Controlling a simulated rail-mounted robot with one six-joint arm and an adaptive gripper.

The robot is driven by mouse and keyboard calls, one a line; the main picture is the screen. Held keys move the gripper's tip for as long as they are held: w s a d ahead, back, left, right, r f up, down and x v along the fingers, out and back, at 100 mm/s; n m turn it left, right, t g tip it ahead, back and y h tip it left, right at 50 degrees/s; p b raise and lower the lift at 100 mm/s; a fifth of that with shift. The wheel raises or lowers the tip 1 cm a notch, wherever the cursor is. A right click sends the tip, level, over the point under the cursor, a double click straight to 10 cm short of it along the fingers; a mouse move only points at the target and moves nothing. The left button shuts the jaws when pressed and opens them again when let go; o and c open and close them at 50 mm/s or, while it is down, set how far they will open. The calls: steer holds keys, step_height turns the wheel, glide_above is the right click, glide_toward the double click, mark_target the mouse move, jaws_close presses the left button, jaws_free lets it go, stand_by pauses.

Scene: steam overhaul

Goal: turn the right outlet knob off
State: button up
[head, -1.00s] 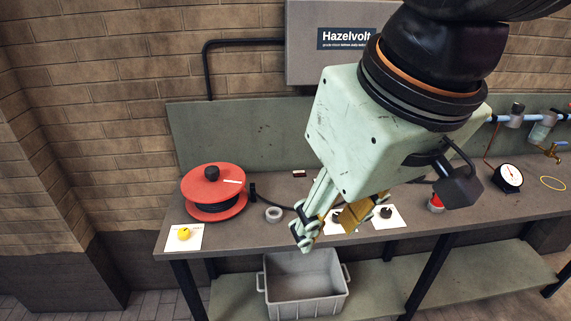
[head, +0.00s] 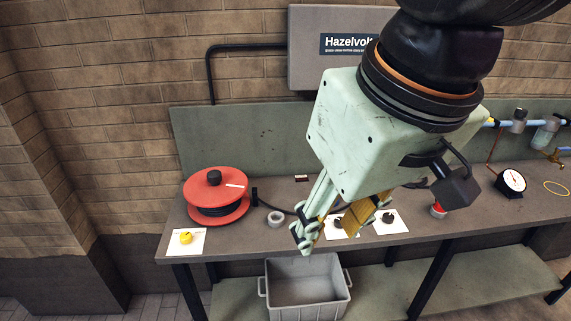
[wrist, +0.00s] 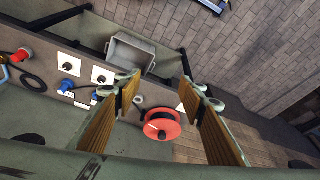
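Two dark knobs stand on white plates on the bench. The right knob (head: 389,217) shows clear of my gripper in the head view, and in the wrist view it is the knob (wrist: 68,66) farther from the red reel. The left knob (head: 338,221) is partly hidden behind my fingers; it also shows in the wrist view (wrist: 102,78). I cannot read either knob's setting. My gripper (head: 330,235) is open and empty, above the bench's front part and left of the right knob. In the wrist view its padded fingers (wrist: 165,92) stand wide apart.
A red cable reel (head: 216,190), a yellow knob on a white card (head: 186,239) and a tape roll (head: 275,219) are on the left. A grey bin (head: 307,290) sits below.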

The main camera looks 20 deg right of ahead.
steer(key=w+d+r+m+g+y+p, duration=0.1)
steer(key=w+d+m+p, duration=0.15)
steer(key=w, duration=0.45)
steer(key=w+d+m+g+p, duration=0.1)
steer(key=w+d+m, duration=0.25)
steer(key=w, duration=0.25)
steer(key=m+y+p, duration=0.3)
steer(key=m+p, duration=0.7)
steer(key=m, duration=0.8)
glide_above(389, 216)
steer(key=s+d, duration=0.3)
steer(key=d, duration=0.2)
step_height(389, 216, down, 26)
steer(key=shift+w+t, duration=0.1)
steer(key=shift+t, duration=0.2)
steer(key=shift+f, duration=0.2)
steer(key=shift+x, duration=6.75)
steer(key=shift+c, duration=0.5)
